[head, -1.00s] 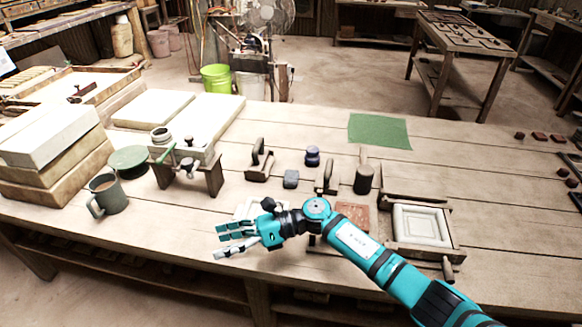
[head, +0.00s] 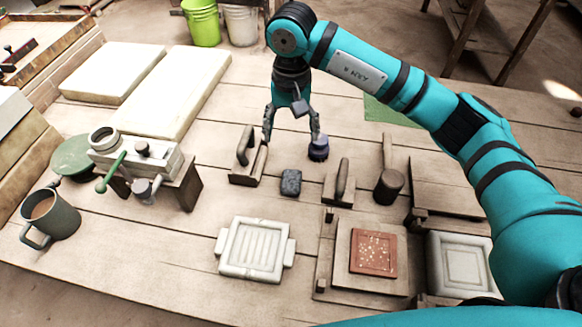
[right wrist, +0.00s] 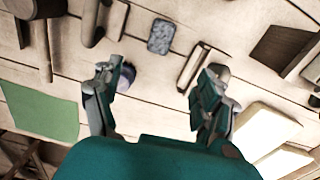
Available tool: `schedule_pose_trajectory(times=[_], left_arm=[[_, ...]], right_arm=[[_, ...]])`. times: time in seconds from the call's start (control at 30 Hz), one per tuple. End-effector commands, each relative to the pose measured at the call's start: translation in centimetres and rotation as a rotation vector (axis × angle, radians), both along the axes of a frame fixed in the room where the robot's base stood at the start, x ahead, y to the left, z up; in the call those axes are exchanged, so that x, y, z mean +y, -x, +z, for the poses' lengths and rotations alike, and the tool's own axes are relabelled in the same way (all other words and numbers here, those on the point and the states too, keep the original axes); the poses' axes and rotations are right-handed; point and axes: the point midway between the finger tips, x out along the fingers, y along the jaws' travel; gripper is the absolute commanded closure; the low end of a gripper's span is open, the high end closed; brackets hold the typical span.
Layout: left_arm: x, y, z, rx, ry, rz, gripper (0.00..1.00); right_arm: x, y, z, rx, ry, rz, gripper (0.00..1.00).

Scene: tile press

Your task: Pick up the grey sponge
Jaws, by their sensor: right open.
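The grey sponge (head: 291,182) is a small dark speckled block lying flat on the wooden table (head: 150,255). It also shows near the top middle of the right wrist view (right wrist: 161,36). My right gripper (head: 292,138) hangs pointing down, open and empty. Its fingertips are just behind the sponge in the head view, apart from it. In the right wrist view the gripper (right wrist: 160,78) has its fingers spread, with the sponge beyond the tips. My left gripper is not in view.
A wooden-handled tool (head: 246,165) stands left of the sponge, and a dark blue round object (head: 318,150) is beside the right finger. Another handled tool (head: 340,185) and a mallet (head: 389,183) stand to the right. A white mould (head: 254,250) lies in front.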

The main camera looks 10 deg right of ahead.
Motion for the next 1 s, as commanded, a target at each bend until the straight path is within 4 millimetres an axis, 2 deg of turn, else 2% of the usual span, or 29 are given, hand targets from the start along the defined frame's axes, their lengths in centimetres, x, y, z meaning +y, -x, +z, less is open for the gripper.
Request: schedule_pose_trajectory(times=[0.2, 0.5, 0.77, 1.0], left_arm=[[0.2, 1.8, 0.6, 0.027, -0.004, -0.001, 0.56], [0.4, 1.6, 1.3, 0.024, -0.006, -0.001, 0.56], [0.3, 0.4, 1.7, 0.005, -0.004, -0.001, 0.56], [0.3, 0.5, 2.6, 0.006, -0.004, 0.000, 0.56]], right_arm=[[0.0, 0.2, -4.3, 0.007, 0.002, 0.000, 0.25], [0.1, 0.2, -10.2, 0.005, -0.001, -0.001, 0.25], [0.1, 0.3, -12.1, 0.004, -0.001, 0.000, 0.25], [0.2, 0.9, -15.6, 0.006, -0.001, -0.003, 0.25]])
